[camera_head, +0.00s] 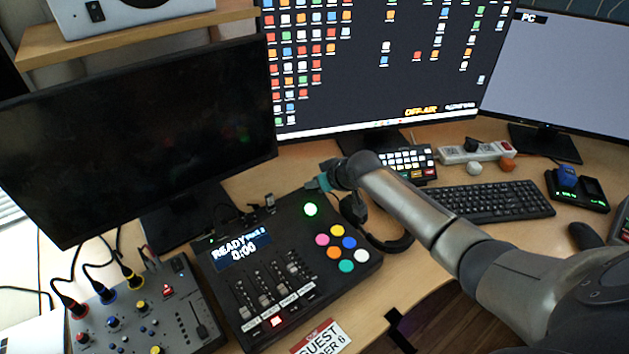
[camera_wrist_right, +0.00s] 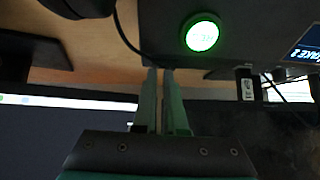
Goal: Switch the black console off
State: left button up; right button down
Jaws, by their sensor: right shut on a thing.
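The black console (camera_head: 340,290) lies on the desk below the dark monitor. My right gripper (camera_head: 316,184) is at the console's back edge, behind the green button. In the right wrist view its fingers (camera_wrist_right: 160,74) are close together with their tips at that edge. What they grip is small and hidden between the tips. My left gripper is not in view.
A grey mixer (camera_head: 150,318) with plugged cables stands left of the console. A dark monitor (camera_head: 140,130) rises behind. Black headphones (camera_head: 390,243), a keyboard (camera_head: 490,202) and a power strip (camera_head: 470,152) lie to the right. A guest card (camera_head: 321,338) lies in front.

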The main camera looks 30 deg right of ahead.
jog(key=shift+d+r+p, duration=0.1)
jog(key=shift+r+p, duration=1.85)
jog(key=shift+p, duration=0.4)
jog(key=shift+s+r+p, duration=0.15)
jog(key=shift+r+p, duration=0.2)
pick_arm(q)
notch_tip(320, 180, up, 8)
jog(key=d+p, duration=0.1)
jog(key=p, duration=0.1)
jog(key=shift+p, duration=0.3)
pick_arm(e)
jog(key=v, duration=0.9)
jog(key=shift+s, duration=0.2)
